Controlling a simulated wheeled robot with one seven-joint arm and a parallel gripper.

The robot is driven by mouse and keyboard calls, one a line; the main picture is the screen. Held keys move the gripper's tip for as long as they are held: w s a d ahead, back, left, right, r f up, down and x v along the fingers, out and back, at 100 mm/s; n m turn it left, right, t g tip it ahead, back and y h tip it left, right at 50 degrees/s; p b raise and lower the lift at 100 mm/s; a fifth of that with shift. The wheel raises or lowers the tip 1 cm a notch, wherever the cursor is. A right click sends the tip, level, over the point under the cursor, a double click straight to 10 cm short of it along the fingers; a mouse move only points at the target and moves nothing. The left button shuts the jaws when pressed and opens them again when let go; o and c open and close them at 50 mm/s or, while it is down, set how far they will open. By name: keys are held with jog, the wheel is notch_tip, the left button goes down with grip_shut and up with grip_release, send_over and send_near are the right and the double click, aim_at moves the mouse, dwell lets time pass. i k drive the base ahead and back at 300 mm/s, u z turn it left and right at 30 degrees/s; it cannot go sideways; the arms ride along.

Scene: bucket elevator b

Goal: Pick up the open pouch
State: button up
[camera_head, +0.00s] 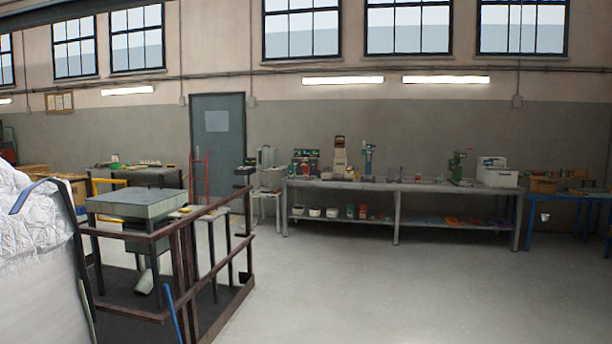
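I cannot make out an open pouch in the head view; things on the benches are too small and far to tell apart. A long grey workbench (345,187) stands against the back wall with many small items on top and a lower shelf. My gripper is not in this view, so its state does not show.
A brown railing (212,207) encloses a platform with a grey-topped metal unit (140,203) at the left. A large white bulk bag (35,260) fills the left edge. A blue-framed table (572,196) stands at right. The floor in the middle and right is clear.

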aim_at(305, 168)
jog(key=z, duration=0.3)
jog(key=k, duration=0.45)
jog(key=z, duration=0.45)
jog(key=i, duration=2.25)
jog(key=u, duration=0.85)
jog(key=i, duration=2.65)
jog(key=u, duration=0.35)
jog(key=i, duration=5.9)
jog(key=z, duration=0.3)
jog(key=i, duration=1.85)
jog(key=z, duration=0.15)
